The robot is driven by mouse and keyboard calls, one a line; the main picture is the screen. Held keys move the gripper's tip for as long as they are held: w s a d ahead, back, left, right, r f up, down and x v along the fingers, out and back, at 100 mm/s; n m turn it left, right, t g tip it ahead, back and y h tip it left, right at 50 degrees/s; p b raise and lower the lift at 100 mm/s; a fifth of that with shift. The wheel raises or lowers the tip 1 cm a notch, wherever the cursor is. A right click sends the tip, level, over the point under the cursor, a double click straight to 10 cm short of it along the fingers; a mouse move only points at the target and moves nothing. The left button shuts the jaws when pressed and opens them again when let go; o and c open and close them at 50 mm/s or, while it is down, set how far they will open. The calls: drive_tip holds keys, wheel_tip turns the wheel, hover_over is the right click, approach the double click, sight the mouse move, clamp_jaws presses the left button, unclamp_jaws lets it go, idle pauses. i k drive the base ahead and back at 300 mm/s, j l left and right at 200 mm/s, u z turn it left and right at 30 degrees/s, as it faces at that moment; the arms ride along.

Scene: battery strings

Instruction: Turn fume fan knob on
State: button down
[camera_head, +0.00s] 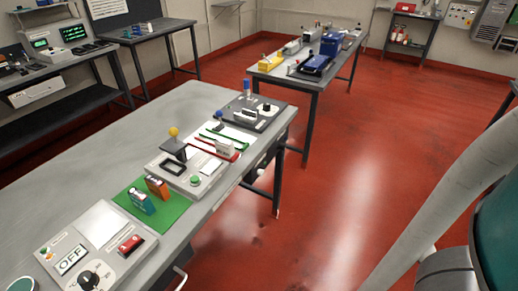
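A light grey control box (119,222) sits at the near left end of the long grey bench. On it are a black round knob (88,281) with pale marks around it, a sign (72,260) reading "OFF", and a red rocker-like part (131,244). Another black knob (266,107) stands on a dark panel at the bench's far end. No readable label shows which knob is the fume fan's. A grey panel with buttons (460,15) hangs on the back wall beside a vent-like unit. My gripper is not in view; parts of my arm fill the right edge.
The grey bench (50,205) also carries a green mat (175,210) with orange and teal blocks, a tester with a green button, and red and green strips. A second table (310,78) stands behind. The red floor (330,190) right of the bench is open.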

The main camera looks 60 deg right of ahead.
sight(281, 147)
drive_tip(key=z, duration=1.3)
